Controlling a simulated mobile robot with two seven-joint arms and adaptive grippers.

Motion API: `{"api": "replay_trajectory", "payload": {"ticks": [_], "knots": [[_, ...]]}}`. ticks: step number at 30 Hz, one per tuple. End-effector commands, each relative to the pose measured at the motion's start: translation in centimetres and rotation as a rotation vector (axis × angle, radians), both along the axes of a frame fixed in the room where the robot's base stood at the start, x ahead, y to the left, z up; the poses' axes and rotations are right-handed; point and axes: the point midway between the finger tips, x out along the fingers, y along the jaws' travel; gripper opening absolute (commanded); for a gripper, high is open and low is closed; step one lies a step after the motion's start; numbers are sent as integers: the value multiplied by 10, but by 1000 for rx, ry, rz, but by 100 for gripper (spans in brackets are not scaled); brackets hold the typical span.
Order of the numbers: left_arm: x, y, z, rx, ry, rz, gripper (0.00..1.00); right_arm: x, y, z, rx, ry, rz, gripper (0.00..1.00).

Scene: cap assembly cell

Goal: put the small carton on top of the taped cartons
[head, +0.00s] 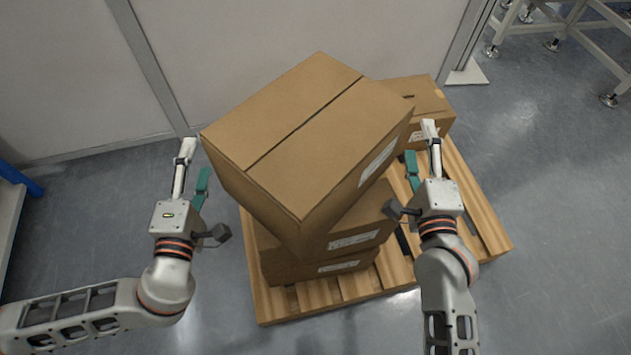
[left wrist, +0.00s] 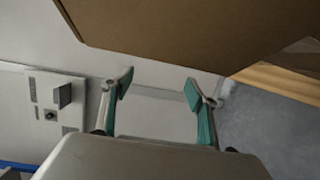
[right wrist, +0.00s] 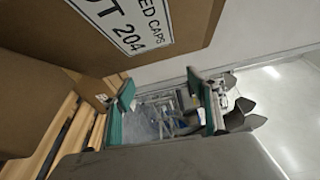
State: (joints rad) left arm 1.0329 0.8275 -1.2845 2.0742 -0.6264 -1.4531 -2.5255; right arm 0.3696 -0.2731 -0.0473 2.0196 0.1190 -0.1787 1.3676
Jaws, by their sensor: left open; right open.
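A brown carton (head: 300,130) tops a stack, turned relative to the cartons below; it looks large, close to the camera. Its top has a dark seam, its right side a white label. Under it are a middle carton (head: 372,215) and a bottom carton (head: 290,270), both partly hidden. I cannot tell which carton is the small one, or see tape clearly. My left gripper (head: 196,160) is open and empty left of the top carton, also in the left wrist view (left wrist: 158,88). My right gripper (head: 421,143) is open and empty by its right side, also in the right wrist view (right wrist: 160,90).
The stack stands on a wooden pallet (head: 480,205). Another carton (head: 425,98) sits at the pallet's back right, partly behind the top carton. A pale wall panel (head: 240,35) is close behind. Grey floor (head: 560,190) is free at right; metal frame legs stand at upper right.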

Motion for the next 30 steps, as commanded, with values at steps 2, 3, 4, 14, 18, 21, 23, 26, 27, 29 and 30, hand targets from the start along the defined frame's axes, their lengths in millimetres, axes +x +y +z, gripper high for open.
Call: {"api": "replay_trajectory", "payload": {"ticks": [2,3,4,14,18,21,23,26,27,29,30], "knots": [[-24,0,-34,-5,49,-2,58,-22,-26,-63,-105,86,27,59],[-30,1,-33,-5,47,-2,58,-22,-26,-63,-105,86,27,59],[-33,2,-31,-6,45,-2,58,-22,-26,-63,-105,86,27,59],[-58,5,-24,-13,35,-1,58,-24,-25,-62,-103,85,26,59],[-59,5,-23,-13,33,-1,58,-32,-20,-57,-92,80,23,59],[-59,5,-23,-13,34,-1,58,-43,-15,-50,-80,73,19,59],[-59,5,-23,-14,34,-1,58,-50,-11,-45,-70,69,16,59],[-59,5,-23,-13,34,-1,58,-62,-4,-36,-55,59,11,59],[-59,5,-23,-13,34,-1,58,-65,-1,-33,-48,55,9,59],[-58,5,-22,-13,32,-1,58,-71,3,-27,-42,49,8,59],[-58,5,-21,-13,30,-1,58,-74,5,-23,-37,42,7,59]]}}
